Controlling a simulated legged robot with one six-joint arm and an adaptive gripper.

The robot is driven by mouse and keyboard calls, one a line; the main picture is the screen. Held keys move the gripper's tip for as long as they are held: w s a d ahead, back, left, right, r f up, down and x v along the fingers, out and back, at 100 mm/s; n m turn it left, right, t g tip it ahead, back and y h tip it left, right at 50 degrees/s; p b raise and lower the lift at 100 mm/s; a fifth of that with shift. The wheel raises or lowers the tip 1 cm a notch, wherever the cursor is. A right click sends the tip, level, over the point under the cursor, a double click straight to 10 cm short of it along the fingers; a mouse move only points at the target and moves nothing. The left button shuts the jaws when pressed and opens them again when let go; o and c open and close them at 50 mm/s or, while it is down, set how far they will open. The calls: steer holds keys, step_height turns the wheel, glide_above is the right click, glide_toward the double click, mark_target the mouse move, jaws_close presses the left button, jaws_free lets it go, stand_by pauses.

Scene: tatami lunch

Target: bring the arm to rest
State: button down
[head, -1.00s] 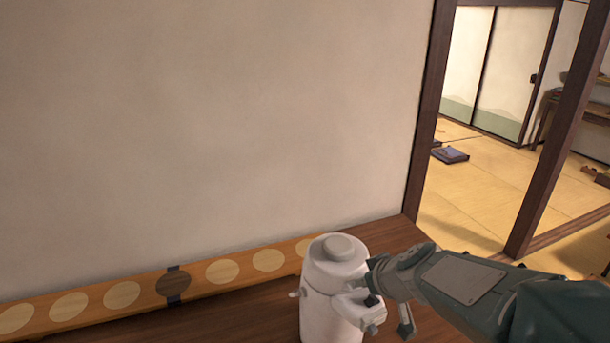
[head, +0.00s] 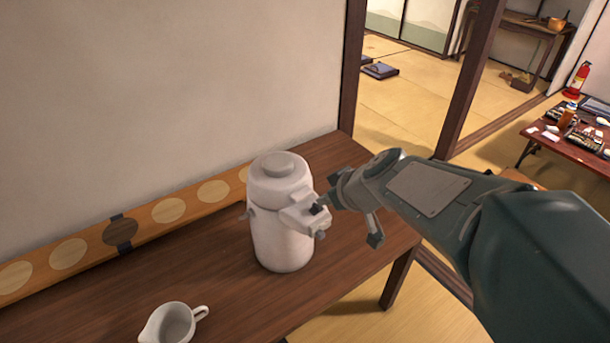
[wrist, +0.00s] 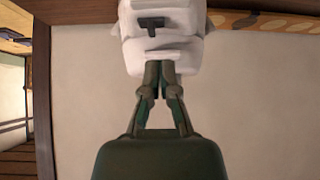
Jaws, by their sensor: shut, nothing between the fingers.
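My gripper (wrist: 160,70) is shut and empty. In the wrist view its closed fingertips point at the white pot (wrist: 160,25), right by its spout side; I cannot tell whether they touch it. In the head view the white lidded pot (head: 281,225) stands upright on the dark wooden table, and my gripper (head: 325,204) is just right of its spout. My arm reaches in from the lower right. The tips are partly hidden in the head view.
A small white pitcher (head: 173,324) stands on the wooden table (head: 215,275) in front. A board with round spots (head: 70,255) lies along the wall. At the right are a wooden post (head: 470,80) and a low red table (head: 575,150) with dishes.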

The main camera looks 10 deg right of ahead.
steer(key=s+r+m+g+h, duration=0.1)
steer(key=s+m+h, duration=0.1)
steer(key=s, duration=0.6)
steer(key=s+d+r+m+h, duration=0.1)
steer(key=s+r+m+h, duration=0.1)
steer(key=s, duration=0.6)
steer(key=shift+d+m+g, duration=0.15)
steer(key=shift+m+g, duration=0.25)
steer(key=shift+m, duration=0.4)
steer(key=shift+r, duration=0.1)
stand_by(0.8)
